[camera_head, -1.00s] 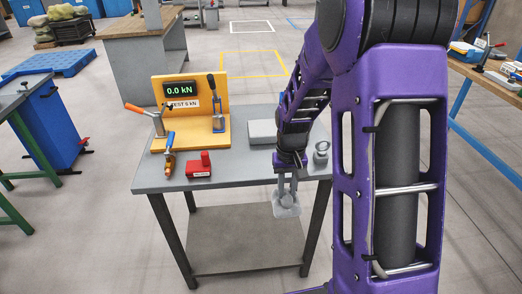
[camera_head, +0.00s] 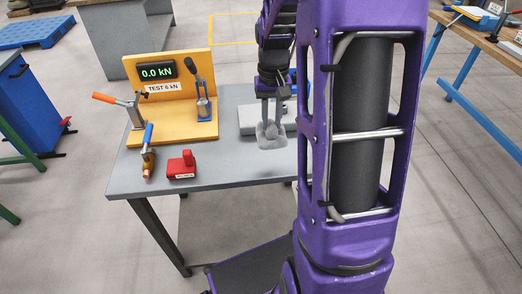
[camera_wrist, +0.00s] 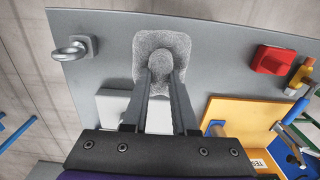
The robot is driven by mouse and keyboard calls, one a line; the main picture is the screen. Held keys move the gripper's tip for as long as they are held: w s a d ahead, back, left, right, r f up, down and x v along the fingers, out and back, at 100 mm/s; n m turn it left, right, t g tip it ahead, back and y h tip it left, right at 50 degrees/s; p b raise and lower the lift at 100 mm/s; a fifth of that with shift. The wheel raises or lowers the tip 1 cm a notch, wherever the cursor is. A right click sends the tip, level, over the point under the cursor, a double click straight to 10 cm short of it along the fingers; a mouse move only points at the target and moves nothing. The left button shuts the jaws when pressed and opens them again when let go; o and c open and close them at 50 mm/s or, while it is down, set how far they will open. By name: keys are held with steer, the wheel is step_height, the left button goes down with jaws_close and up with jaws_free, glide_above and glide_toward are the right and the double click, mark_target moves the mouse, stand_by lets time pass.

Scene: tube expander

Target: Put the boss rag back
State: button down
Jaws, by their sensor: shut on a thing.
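The boss rag is a grey, speckled cloth (camera_head: 271,136) pinched up in the middle. My gripper (camera_head: 268,122) is shut on it and holds it over the right front part of the grey table (camera_head: 225,172). In the wrist view the rag (camera_wrist: 150,48) spreads around the two fingertips (camera_wrist: 160,68). Its height above the table is hard to tell. A light grey block or pad (camera_head: 250,118) lies on the table behind the rag; the wrist view also shows it (camera_wrist: 112,105), partly hidden by my fingers.
A yellow test stand (camera_head: 175,125) with a 0.0 kN display and lever clamps stands at the table's left. In front lie an orange-and-blue tool (camera_head: 148,155) and a red block (camera_head: 181,166). A metal eye fitting (camera_wrist: 73,48) sits near a table corner. The table's front middle is clear.

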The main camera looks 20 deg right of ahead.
steer(key=shift+w+f, duration=0.1)
steer(key=shift+w, duration=0.05)
step_height(320, 180, down, 10)
steer(key=shift+r+b, duration=0.2)
steer(key=shift+b, duration=0.2)
steer(key=shift+f, duration=0.2)
steer(key=c, duration=0.7)
jaws_free()
steer(key=shift+r, duration=0.15)
step_height(320, 180, up, 12)
steer(key=shift+r+p, duration=0.1)
steer(key=shift+p, duration=0.4)
